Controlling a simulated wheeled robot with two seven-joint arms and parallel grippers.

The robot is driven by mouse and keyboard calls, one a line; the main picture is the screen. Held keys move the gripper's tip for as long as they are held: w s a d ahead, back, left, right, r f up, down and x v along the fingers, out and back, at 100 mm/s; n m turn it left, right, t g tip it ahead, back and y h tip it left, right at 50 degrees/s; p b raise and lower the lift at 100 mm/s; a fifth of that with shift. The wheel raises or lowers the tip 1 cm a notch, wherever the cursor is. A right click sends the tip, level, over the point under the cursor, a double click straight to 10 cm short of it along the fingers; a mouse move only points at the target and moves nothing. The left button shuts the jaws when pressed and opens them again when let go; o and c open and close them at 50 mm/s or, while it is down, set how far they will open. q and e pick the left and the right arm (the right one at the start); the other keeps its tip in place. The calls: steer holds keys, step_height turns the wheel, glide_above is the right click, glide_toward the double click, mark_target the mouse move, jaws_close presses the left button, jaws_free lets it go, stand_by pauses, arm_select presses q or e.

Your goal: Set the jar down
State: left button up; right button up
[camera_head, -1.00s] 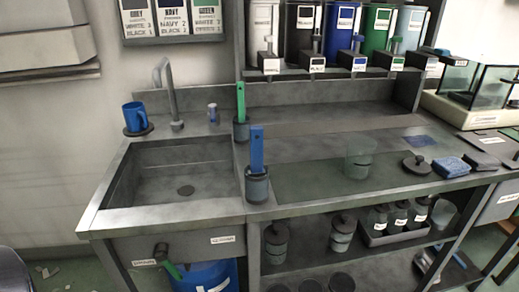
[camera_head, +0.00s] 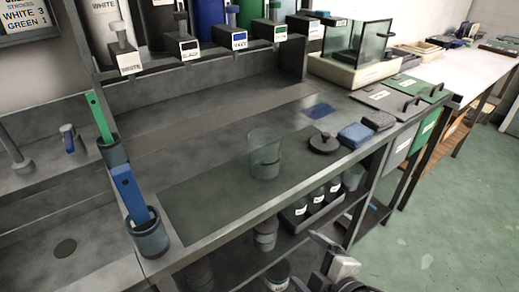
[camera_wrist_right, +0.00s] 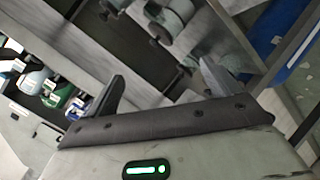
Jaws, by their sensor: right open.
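A clear glass jar (camera_head: 265,153) stands upright and open-topped on the dark green mat (camera_head: 200,208) on the counter. A dark round lid with a knob (camera_head: 323,144) lies on the counter to its right. My right gripper (camera_head: 324,262) shows in part at the bottom of the head view, in front of the counter, apart from the clear jar. In the right wrist view its jaws (camera_wrist_right: 165,88) are spread with nothing between them. Lidded jars (camera_wrist_right: 170,25) stand on a shelf beyond the jaws. My left gripper is in neither current view.
Blue and dark sponges (camera_head: 356,134) lie right of the lid. Two dark cups (camera_head: 148,238) with blue and green handled tools stand at the left. A tray of small bottles (camera_head: 318,205) and lidded jars (camera_head: 266,236) fill the lower shelf. A glass tank (camera_head: 357,45) stands at the back right.

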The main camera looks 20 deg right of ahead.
steer(key=w+d+r+n+t+y, duration=0.1)
steer(key=w+d+r+n+t, duration=0.25)
steer(key=r+n, duration=0.7)
steer(key=n+y, duration=0.5)
steer(key=n, duration=1.2)
glide_toward(276, 158)
steer(key=p+x, duration=0.4)
steer(key=x, duration=0.3)
steer(key=shift+d+r, duration=0.1)
steer(key=shift+r, duration=0.05)
steer(key=shift+w+a+n+g+p, duration=0.25)
steer(key=shift+w+a+p, duration=0.1)
steer(key=shift+w, duration=0.45)
steer(key=p+x, duration=0.1)
steer(key=x, duration=0.2)
steer(key=shift+w+a, duration=0.25)
steer(key=shift+w+a+f, duration=0.25)
steer(key=shift+w, duration=0.15)
steer(key=c, duration=1.2)
arm_select(q)
steer(key=shift+s+a+r+m+g+y, duration=0.2)
steer(key=shift+s+r, duration=0.15)
steer(key=shift+s, duration=0.2)
steer(key=shift+s+a+r+m+g+y, duration=0.1)
steer(key=shift+s+a+r+g, duration=0.15)
steer(key=shift+s, duration=0.3)
arm_select(e)
steer(key=shift+r, duration=0.1)
steer(key=shift+c, duration=0.7)
